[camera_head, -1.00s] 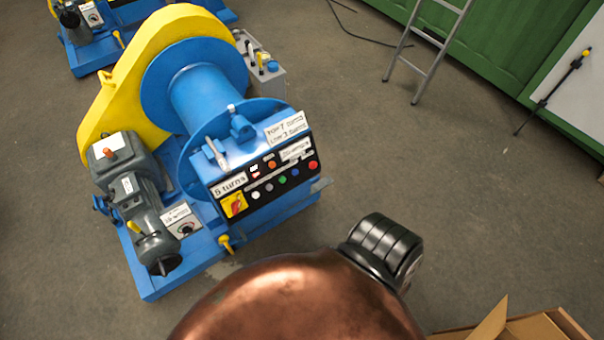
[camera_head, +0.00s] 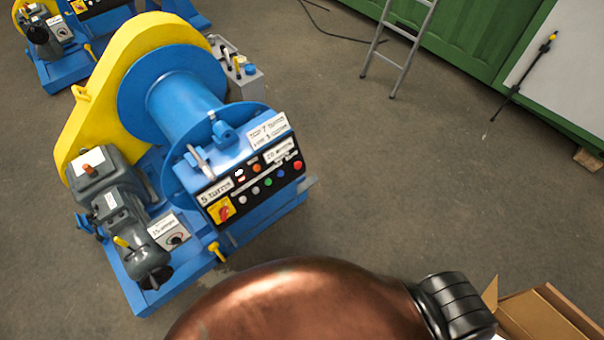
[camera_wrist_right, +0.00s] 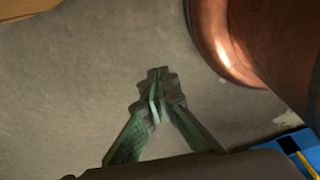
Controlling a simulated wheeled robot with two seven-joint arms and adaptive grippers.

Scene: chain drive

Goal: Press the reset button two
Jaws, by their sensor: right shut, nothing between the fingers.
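A blue winch (camera_head: 185,95) with a yellow guard stands at the left of the head view. Its black control panel (camera_head: 228,192) carries several buttons: white, grey, green (camera_head: 268,182), blue (camera_head: 281,174) and red (camera_head: 298,166), with an orange one (camera_head: 257,168) above. No label that I can read marks reset button two. A white-labelled box with a knob (camera_head: 175,239) sits beside the motor. My right gripper (camera_wrist_right: 156,78) is shut and empty over bare floor in the right wrist view, apart from the machine. It does not show in the head view; my left gripper is in neither view.
A similar machine (camera_head: 58,45) stands at the upper left. A grey ladder (camera_head: 400,50) leans by a green container (camera_head: 470,40). An open cardboard box (camera_head: 550,312) is at the lower right. The floor right of the winch is clear.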

